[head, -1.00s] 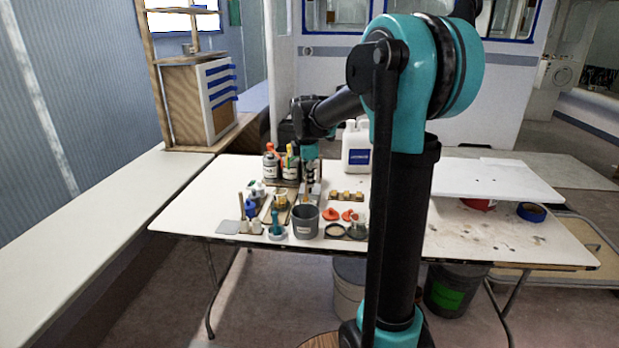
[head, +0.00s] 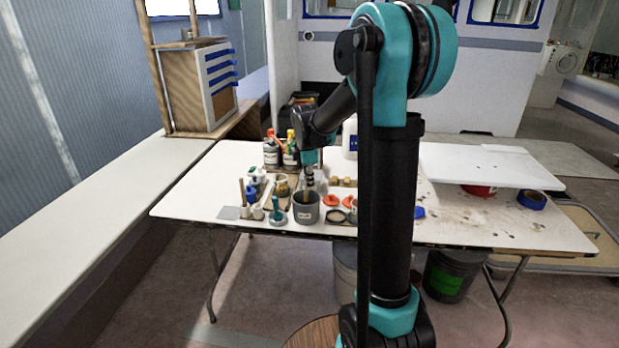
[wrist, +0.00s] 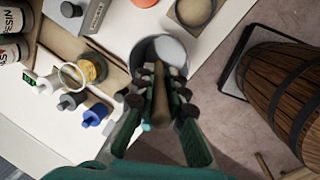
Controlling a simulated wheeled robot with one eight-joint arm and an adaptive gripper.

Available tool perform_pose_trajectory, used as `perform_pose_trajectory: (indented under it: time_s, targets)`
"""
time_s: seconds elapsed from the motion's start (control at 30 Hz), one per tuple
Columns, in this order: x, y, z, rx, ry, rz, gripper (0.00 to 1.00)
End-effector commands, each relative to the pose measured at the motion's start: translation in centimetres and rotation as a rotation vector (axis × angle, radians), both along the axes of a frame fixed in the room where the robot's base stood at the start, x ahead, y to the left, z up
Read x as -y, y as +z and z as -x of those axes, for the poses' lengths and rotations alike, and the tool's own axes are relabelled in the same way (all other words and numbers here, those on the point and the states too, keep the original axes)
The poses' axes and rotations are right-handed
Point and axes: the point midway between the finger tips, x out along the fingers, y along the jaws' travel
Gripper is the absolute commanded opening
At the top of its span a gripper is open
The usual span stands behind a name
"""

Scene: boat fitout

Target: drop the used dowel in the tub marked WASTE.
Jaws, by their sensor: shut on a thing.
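The used dowel (wrist: 160,97) is a brown stick seen nearly end-on in the wrist view. My gripper (wrist: 157,98) is shut on it, with one dark finger on either side. The grey tub (head: 306,209) stands near the front edge of the table in the head view; its label is too small to read. In the wrist view the tub's rim and pale inside (wrist: 173,48) show beyond the dowel, whose far end overlaps the opening. I cannot tell how high the dowel is above the rim. In the head view my gripper (head: 309,178) is just behind the tub.
Small bottles (wrist: 95,117) and a jar (wrist: 92,68) stand left of the tub. Orange lids (head: 331,200) and a round open container (wrist: 195,10) are to its right. A wooden barrel (wrist: 285,95) shows at the wrist view's right. The table's right part (head: 470,222) is mostly clear.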

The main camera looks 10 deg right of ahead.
Motion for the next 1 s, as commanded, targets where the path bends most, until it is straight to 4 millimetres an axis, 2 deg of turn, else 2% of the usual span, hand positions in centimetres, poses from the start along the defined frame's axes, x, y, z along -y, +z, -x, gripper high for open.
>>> perform_pose_trajectory:
  time_s: [0.47,0.5,0.67,1.0]
  targets:
    - [-0.03,-0.55,-0.1,0.0,0.0,0.0,0.0]
    - [-0.03,-0.55,-0.1,0.0,0.0,0.0,0.14]
    - [-0.03,-0.53,-0.11,0.0,0.0,0.0,0.34]
    - [-0.04,-0.37,-0.07,0.0,0.0,0.0,0.36]
